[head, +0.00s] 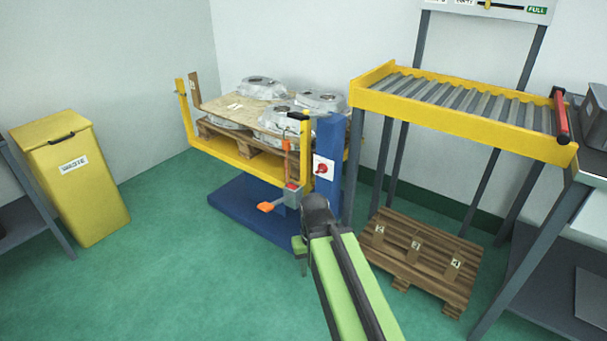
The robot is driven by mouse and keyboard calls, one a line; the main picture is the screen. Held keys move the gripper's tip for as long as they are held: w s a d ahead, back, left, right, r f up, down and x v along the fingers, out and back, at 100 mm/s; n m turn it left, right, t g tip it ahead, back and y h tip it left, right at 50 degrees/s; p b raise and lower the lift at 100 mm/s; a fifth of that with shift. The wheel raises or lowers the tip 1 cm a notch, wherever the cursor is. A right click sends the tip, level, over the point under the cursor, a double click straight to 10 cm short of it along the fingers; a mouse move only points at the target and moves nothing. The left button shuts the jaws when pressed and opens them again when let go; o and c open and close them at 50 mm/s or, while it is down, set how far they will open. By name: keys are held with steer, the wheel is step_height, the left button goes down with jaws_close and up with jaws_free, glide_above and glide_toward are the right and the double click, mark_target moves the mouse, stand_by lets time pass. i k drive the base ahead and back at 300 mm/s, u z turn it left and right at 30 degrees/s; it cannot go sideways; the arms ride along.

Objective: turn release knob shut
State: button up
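A red knob (321,169) sits on a white plate on the blue post of the lift table, just right of the yellow frame. Its exact turn position is too small to tell. A grey box (291,195) with a red top and an orange pedal-like part (266,207) is at the lower left of the knob. My gripper (301,257) is below and slightly left of the knob, in front of the lift's blue base, and apart from the knob. My arm hides part of the base. The fingers are too small to show whether they are open.
The yellow lift (240,161) carries a wooden pallet with several grey castings. A roller conveyor (450,112) stands to the right, with a tilted pallet (418,258) below it. A yellow waste bin (80,190) is at left. Green floor is clear between bin and lift.

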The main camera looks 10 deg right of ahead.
mark_target(322, 169)
steer(key=z, duration=1.2)
steer(key=k, duration=0.1)
steer(key=u, duration=2.6)
steer(key=k, duration=0.7)
steer(key=u, duration=0.35)
steer(key=i, duration=1)
steer(key=u, duration=0.1)
